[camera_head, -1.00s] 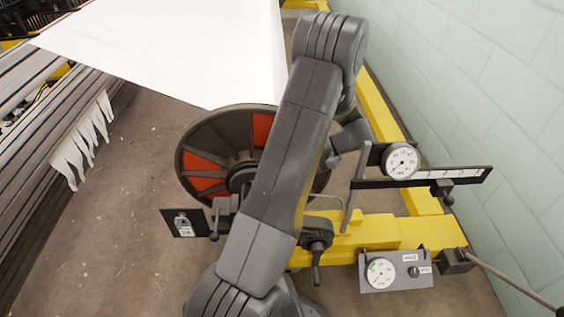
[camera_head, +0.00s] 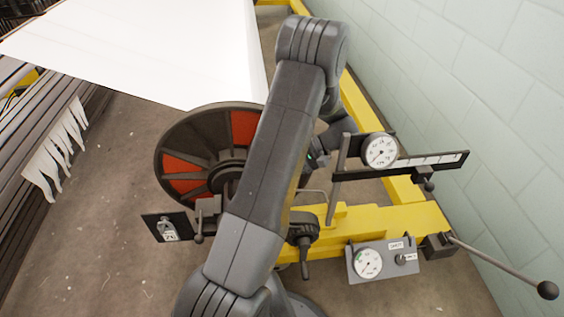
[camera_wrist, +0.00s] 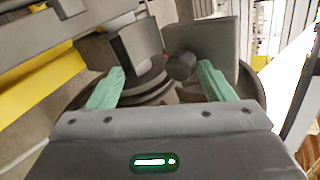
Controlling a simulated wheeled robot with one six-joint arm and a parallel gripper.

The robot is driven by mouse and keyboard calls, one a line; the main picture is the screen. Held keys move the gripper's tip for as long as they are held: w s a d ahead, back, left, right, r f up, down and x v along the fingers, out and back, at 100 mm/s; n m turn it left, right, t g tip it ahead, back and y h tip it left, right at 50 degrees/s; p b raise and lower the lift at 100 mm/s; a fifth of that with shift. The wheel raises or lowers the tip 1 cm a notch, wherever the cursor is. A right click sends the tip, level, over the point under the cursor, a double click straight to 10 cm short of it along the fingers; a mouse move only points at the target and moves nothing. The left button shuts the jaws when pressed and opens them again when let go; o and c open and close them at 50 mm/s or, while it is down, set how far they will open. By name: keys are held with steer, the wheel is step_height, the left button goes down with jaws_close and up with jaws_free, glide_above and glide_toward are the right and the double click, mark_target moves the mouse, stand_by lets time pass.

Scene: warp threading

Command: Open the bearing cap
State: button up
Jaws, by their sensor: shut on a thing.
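In the wrist view my gripper (camera_wrist: 161,74) has its two green-padded fingers spread on either side of grey metal parts, which I take to be the bearing cap (camera_wrist: 127,52). It is shut on them. A short round grey stub (camera_wrist: 182,66) shows between the two grey blocks. A dark round disc lies behind and below. In the head view my arm crosses the middle and hides the gripper and cap. The dark beam flange (camera_head: 182,150) with red panels shows left of my arm.
A yellow frame (camera_head: 390,222) carries a dial gauge (camera_head: 380,150), a gauge box (camera_head: 385,260) and a ball-ended lever (camera_head: 500,268) at right. White warp sheet (camera_head: 160,50) spans the top. A pale wall stands right.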

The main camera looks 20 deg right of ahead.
steer(key=shift+o, duration=0.8)
steer(key=shift+a+f, duration=0.1)
steer(key=shift+f, duration=0.4)
steer(key=shift+r, duration=0.1)
steer(key=shift+c, duration=0.6)
steer(key=shift+r, duration=0.25)
steer(key=shift+c, duration=0.4)
step_height(320, 180, up, 10)
steer(key=p, duration=0.3)
steer(key=shift+r, duration=0.1)
steer(key=c, duration=0.3)
steer(key=shift+c, duration=0.2)
